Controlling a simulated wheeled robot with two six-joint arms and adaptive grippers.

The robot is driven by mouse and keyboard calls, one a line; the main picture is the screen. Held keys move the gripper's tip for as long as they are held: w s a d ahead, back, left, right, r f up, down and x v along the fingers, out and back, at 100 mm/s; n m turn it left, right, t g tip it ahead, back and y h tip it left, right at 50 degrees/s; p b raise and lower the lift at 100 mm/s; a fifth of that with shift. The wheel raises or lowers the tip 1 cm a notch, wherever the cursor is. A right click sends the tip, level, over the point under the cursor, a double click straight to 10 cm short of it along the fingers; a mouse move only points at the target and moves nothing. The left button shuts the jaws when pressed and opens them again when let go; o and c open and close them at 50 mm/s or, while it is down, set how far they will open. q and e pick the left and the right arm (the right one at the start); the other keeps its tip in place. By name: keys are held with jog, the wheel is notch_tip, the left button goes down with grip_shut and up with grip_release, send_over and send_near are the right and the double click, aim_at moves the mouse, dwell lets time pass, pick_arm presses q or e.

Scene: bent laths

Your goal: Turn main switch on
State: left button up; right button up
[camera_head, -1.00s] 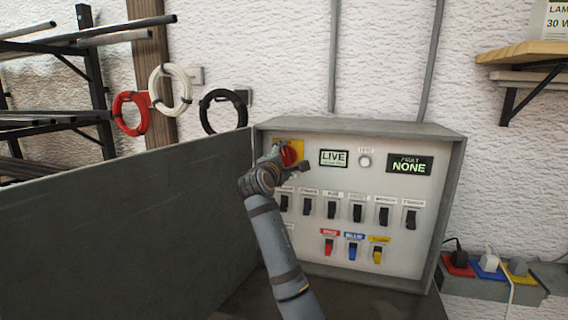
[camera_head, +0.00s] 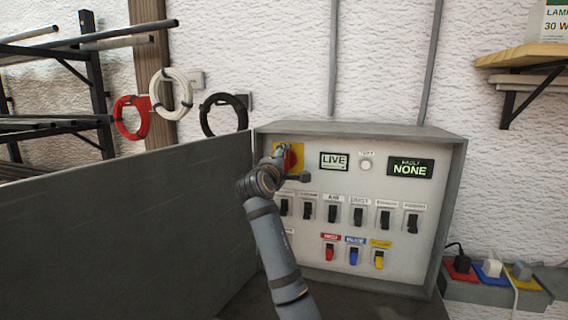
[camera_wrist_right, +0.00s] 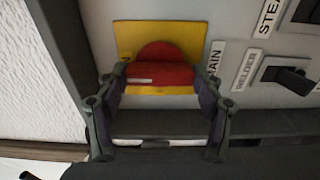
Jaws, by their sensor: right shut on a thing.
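The main switch is a red rotary knob (camera_head: 291,158) on a yellow plate (camera_head: 297,149), at the upper left of a grey control panel (camera_head: 320,273). The wrist view shows the red knob (camera_wrist_right: 160,74) in front of its yellow plate (camera_wrist_right: 128,38), with a partly hidden label reading "AIN" beside it. My right gripper (camera_head: 284,158) is at the knob. In the wrist view its two fingers (camera_wrist_right: 163,82) stand on either side of the knob and are shut on it. A display (camera_head: 334,161) reads LIVE. My left gripper is not in view.
Below are a row of black switches (camera_head: 358,214) and red, blue and yellow ones (camera_head: 354,256). A fault display (camera_head: 410,168) reads NONE. A dark board (camera_head: 120,225) stands left of the panel. Coloured sockets with plugs (camera_head: 490,268) are at the lower right.

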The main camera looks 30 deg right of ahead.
jog(key=o, duration=1.2)
jog(key=shift+s, duration=0.1)
jog(key=shift+c, duration=0.2)
jog(key=shift+a, duration=0.1)
jog(key=v, duration=1.1)
jog(key=shift+s+a, duration=0.25)
jog(key=shift+s, duration=0.1)
jog(key=shift+f, duration=0.1)
